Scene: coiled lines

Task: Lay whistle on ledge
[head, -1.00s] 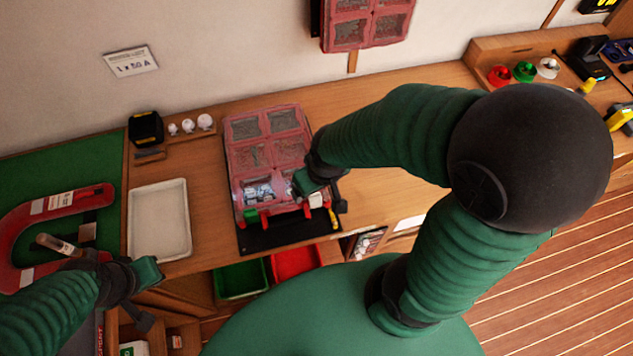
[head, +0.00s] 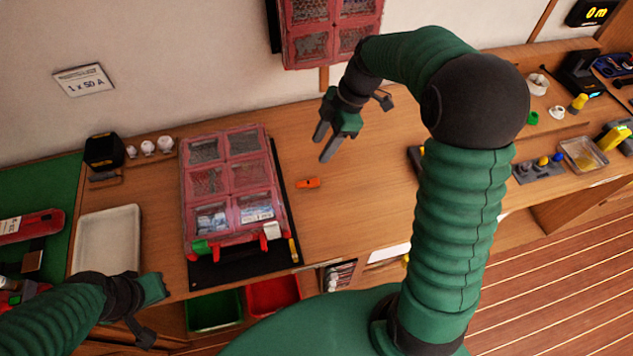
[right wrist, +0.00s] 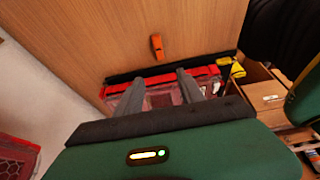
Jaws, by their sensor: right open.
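A small orange whistle (head: 308,183) lies on the wooden bench top, just right of the red case. It also shows in the right wrist view (right wrist: 157,46), beyond the fingertips. My right gripper (head: 323,149) is open and empty, with its two dark fingers above the bench behind the whistle and apart from it. My left gripper (head: 152,288) is over the bench's front edge by the white tray; its fingers are hidden. I cannot tell for sure which surface is the ledge.
The red case (head: 232,185) lies on a black mat (head: 240,265). A white tray (head: 107,238) stands left of it. Green (head: 214,310) and red (head: 273,294) bins sit below the front edge. The bench right of the whistle is clear up to small parts at the right.

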